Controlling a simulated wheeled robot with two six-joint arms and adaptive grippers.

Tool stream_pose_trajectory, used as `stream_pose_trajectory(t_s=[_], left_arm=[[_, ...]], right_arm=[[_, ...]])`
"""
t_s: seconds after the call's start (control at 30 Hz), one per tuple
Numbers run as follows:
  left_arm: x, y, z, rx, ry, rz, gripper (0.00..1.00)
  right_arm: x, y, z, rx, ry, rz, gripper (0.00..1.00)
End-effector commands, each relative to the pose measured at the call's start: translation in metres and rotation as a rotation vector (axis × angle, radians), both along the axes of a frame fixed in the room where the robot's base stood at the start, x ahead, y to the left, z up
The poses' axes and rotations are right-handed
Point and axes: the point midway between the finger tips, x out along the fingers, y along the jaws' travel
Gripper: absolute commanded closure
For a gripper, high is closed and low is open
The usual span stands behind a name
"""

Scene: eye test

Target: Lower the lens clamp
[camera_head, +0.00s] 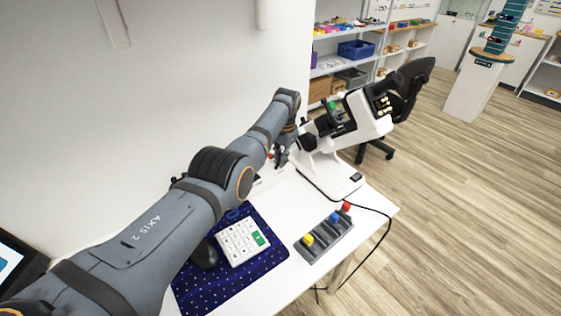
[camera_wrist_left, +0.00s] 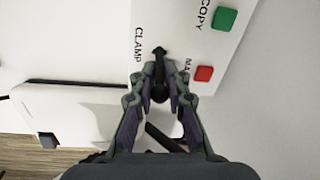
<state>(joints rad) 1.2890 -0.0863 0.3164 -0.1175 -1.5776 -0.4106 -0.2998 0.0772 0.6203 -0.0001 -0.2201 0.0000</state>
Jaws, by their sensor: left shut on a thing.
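The lens meter (camera_head: 361,128), a white and black machine, stands tilted at the far end of the white table. In the left wrist view its white side panel (camera_wrist_left: 178,35) bears the word CLAMP beside a small black lever (camera_wrist_left: 159,53). My left gripper (camera_wrist_left: 160,80) is shut on this lever, with a fingertip on each side of it. In the head view my left gripper (camera_head: 282,154) is small, at the near side of the machine. The lens clamp itself cannot be made out. My right gripper is not in view.
A green button (camera_wrist_left: 225,18) and a red button (camera_wrist_left: 204,73) sit close to the lever. A black cable hangs over the edge.

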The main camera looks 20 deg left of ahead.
Motion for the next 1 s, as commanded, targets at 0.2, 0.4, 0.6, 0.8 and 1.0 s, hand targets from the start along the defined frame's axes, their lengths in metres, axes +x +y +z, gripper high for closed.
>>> stream_pose_trajectory(t_s=[0.2, 0.4, 0.6, 0.8, 1.0], left_arm=[[0.000, 0.000, 0.000, 0.000, 0.001, 0.000, 0.66], [0.000, 0.000, 0.000, -0.001, 0.000, 0.000, 0.62], [0.001, -0.001, 0.008, -0.001, -0.003, 0.000, 0.62], [-0.001, -0.005, 0.052, -0.001, -0.005, 0.000, 0.62], [-0.003, -0.009, 0.097, -0.001, -0.002, -0.001, 0.62]], right_arm=[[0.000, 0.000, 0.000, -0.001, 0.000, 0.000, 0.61], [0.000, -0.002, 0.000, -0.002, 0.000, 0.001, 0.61], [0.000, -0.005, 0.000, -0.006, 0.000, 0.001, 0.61], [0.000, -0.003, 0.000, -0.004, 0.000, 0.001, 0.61], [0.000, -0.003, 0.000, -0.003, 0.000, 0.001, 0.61]])
